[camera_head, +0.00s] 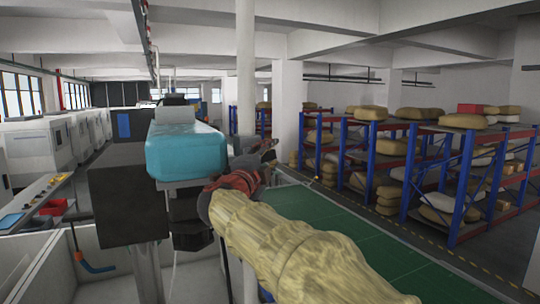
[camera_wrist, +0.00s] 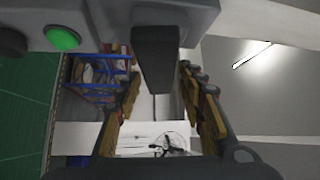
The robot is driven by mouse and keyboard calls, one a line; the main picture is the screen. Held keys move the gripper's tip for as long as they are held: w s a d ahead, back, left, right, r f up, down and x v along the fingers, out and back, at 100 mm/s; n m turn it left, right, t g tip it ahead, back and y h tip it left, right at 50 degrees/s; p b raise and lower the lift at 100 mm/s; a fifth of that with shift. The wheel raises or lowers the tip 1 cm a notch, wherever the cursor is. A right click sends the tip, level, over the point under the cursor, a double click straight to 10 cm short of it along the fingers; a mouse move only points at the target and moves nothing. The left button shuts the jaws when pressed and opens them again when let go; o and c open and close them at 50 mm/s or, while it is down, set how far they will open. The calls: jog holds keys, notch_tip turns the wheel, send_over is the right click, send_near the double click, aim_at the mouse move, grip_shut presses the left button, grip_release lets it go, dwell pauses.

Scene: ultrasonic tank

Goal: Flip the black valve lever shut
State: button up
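In the wrist view a black lever-like part (camera_wrist: 155,58), likely the valve lever, juts from a pale grey housing (camera_wrist: 110,18). My gripper (camera_wrist: 160,78) is open, with one finger on each side of the lever's line. Gaps show between the lever and both fingers, and no contact is visible. In the head view my gripper (camera_head: 262,152) is partly hidden by my sleeved arm and sits just right of a teal box (camera_head: 184,150). I cannot make out the lever there.
A green button (camera_wrist: 62,38) is on the grey housing in the wrist view. In the head view a dark cabinet (camera_head: 118,200) stands left of the teal box. Blue and orange shelves (camera_head: 400,165) with sacks stand at the right, beyond a green floor (camera_head: 345,238).

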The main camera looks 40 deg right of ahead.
jog(key=c, duration=0.3)
grip_shut()
dwell(0.3)
